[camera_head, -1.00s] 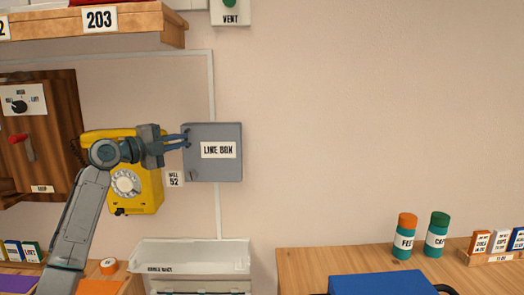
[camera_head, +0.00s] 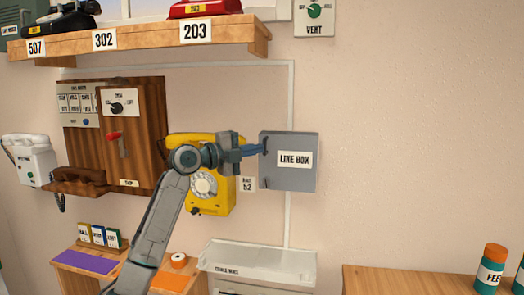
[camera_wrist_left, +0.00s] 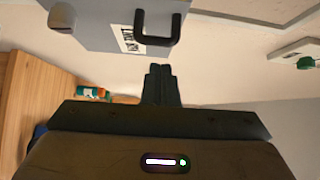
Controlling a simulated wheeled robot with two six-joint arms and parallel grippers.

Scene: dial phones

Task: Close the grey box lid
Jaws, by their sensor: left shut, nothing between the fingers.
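The grey line box (camera_head: 288,175) hangs on the wall, its front lid facing me with a "LINE BOX" label. The lid looks flush with the box in the head view; I see no open gap. My left gripper (camera_head: 263,148) is at the box's left edge, shut and empty. In the left wrist view, the shut fingers (camera_wrist_left: 160,75) point toward the grey box (camera_wrist_left: 100,20), just short of its dark handle (camera_wrist_left: 157,32). Whether they touch the box is unclear. My right gripper is out of view.
A yellow dial phone (camera_head: 210,195) hangs left of the box, behind my left arm. A wooden panel (camera_head: 140,140) is farther left. A shelf (camera_head: 150,43) runs above, a white tray (camera_head: 258,258) sits below. The wall right of the box is bare.

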